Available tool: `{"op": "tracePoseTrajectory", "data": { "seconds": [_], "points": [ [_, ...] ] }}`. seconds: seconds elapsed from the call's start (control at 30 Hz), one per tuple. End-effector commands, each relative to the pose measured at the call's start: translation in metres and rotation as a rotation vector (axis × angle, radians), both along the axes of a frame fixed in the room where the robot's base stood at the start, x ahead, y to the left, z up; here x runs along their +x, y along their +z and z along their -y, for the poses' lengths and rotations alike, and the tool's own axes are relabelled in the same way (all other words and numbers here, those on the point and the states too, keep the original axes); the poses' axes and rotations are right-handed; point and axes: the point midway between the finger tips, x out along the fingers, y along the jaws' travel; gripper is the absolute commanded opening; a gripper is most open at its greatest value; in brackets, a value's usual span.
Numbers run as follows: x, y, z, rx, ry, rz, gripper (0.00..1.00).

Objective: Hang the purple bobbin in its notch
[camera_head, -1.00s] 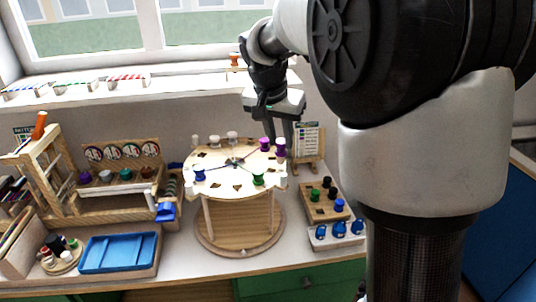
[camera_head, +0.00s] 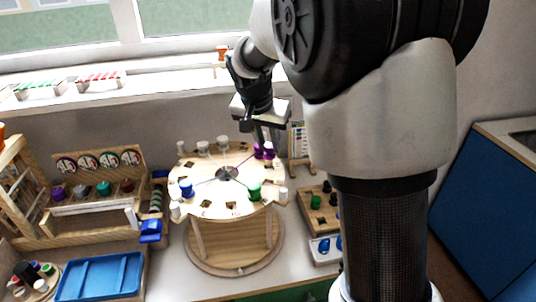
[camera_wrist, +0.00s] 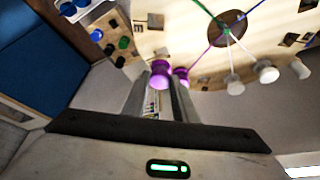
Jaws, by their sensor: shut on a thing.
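A round wooden disc (camera_head: 215,201) on a stand has a dark hub (camera_head: 227,174), coloured cords and notches around its rim. A purple cord runs from the hub towards the bobbins. Whether the held bobbin touches the disc, I cannot tell.
A blue bobbin (camera_head: 186,188), a green bobbin (camera_head: 254,191) and several white bobbins stand around the disc. A wooden rack with dark and green bobbins (camera_head: 316,202) is to the right. A blue tray (camera_head: 100,277) lies front left. A small card stand is behind my gripper.

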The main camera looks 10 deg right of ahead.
Motion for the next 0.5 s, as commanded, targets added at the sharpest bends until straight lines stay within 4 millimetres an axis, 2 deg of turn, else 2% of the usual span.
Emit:
{"op": "tracePoseTrajectory", "data": {
  "seconds": [0.27,0.5],
  "points": [
    [0.0,-0.035,0.0,-0.001,0.0,-0.002,0.03],
    [0.0,-0.037,0.0,0.0,0.0,0.0,0.03]
  ]
}}
